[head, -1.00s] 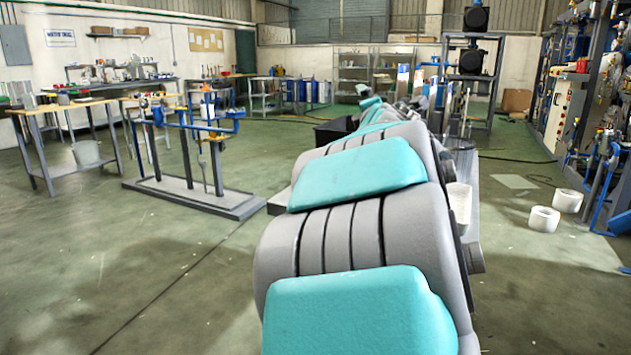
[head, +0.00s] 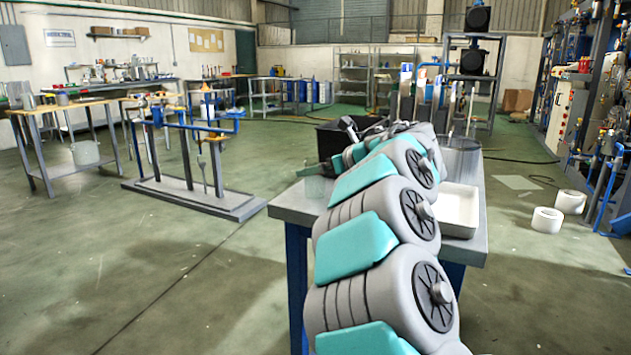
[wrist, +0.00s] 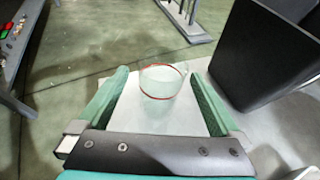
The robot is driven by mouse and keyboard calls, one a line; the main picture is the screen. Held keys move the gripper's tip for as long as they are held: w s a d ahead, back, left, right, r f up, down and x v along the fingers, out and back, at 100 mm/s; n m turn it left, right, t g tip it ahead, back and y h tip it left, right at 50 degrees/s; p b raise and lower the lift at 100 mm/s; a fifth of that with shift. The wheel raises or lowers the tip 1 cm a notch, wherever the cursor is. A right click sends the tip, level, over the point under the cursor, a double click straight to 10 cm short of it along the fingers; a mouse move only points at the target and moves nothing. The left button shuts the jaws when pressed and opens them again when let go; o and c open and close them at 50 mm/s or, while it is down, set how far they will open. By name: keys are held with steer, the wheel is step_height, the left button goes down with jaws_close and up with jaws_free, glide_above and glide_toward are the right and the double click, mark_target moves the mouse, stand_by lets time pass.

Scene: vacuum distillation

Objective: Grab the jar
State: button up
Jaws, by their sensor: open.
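The jar (wrist: 161,95) is clear glass with a thin red ring near its rim. It stands upright on the light tabletop (wrist: 122,118) in the wrist view. In the head view the jar (head: 318,186) shows faintly at the table's left edge. My gripper (wrist: 158,75) is open, with one green finger to the left of the jar and one to the right. Gaps show on both sides, and the jar is not gripped. My arm hides much of the table in the head view.
A black bin (wrist: 262,55) stands close to the right finger; it also shows at the table's back in the head view (head: 335,138). A white tray (head: 458,212) lies on the table's right side.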

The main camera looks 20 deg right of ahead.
steer(key=x, duration=0.5)
steer(key=shift+p, duration=0.4)
steer(key=shift+d, duration=0.1)
steer(key=shift+c, duration=0.4)
steer(key=shift+s, duration=0.1)
steer(key=c, duration=1.5)
